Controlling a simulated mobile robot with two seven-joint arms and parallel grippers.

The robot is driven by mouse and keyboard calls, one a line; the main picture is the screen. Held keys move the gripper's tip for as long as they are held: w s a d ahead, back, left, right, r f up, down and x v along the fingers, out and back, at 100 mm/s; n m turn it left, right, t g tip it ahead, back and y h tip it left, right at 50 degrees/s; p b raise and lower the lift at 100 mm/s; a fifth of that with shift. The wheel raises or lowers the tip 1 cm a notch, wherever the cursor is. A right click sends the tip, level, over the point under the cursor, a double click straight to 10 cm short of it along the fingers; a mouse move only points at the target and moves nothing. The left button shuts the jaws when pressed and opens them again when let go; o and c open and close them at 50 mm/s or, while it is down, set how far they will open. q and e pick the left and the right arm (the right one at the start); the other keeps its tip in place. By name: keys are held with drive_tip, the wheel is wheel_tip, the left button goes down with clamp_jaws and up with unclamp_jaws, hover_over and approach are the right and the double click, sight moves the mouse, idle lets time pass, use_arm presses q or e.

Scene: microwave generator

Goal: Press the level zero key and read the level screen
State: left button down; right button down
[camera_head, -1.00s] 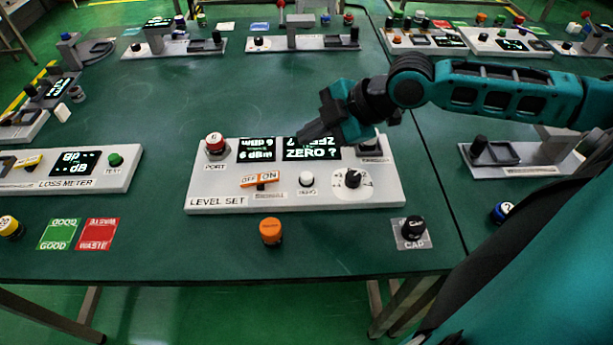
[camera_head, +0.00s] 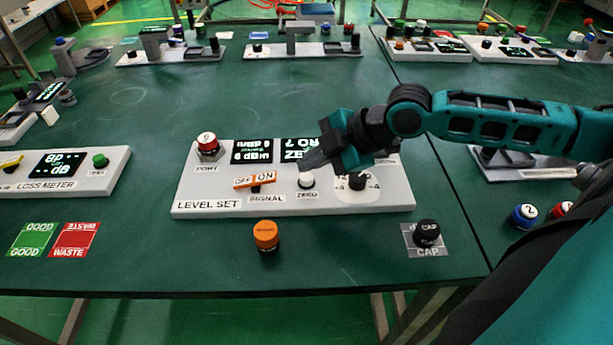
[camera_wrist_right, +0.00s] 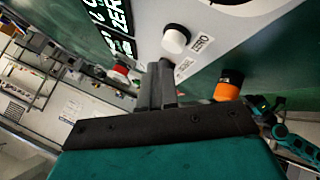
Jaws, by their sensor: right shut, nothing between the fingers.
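The LEVEL SET box (camera_head: 290,205) stands on the bench in the middle of the head view. Its white ZERO key (camera_head: 306,182) is on the front part; it also shows in the right wrist view (camera_wrist_right: 176,39). My right gripper (camera_head: 308,164) is shut and empty, its tips close above and behind the key. In the wrist view the fingertips (camera_wrist_right: 160,70) appear just short of the key; I cannot tell whether they touch. The left screen (camera_head: 252,151) shows a dBm line, its digits blurred. The right screen (camera_head: 297,148) shows "ZE…", partly hidden by my gripper. My left gripper is not in view.
An orange cap (camera_head: 266,235) and a black cap (camera_head: 427,232) stand in front. The loss meter (camera_head: 70,170) is left.

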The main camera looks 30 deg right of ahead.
idle(0.7)
idle(0.7)
drive_tip(key=shift+f, duration=0.1)
idle(0.3)
drive_tip(key=shift+f, duration=0.3)
drive_tip(key=shift+f, duration=0.1)
drive_tip(key=shift+f, duration=0.55)
idle(0.6)
drive_tip(key=shift+r, duration=0.1)
drive_tip(key=shift+r+p, duration=0.9)
drive_tip(key=shift+p, duration=0.3)
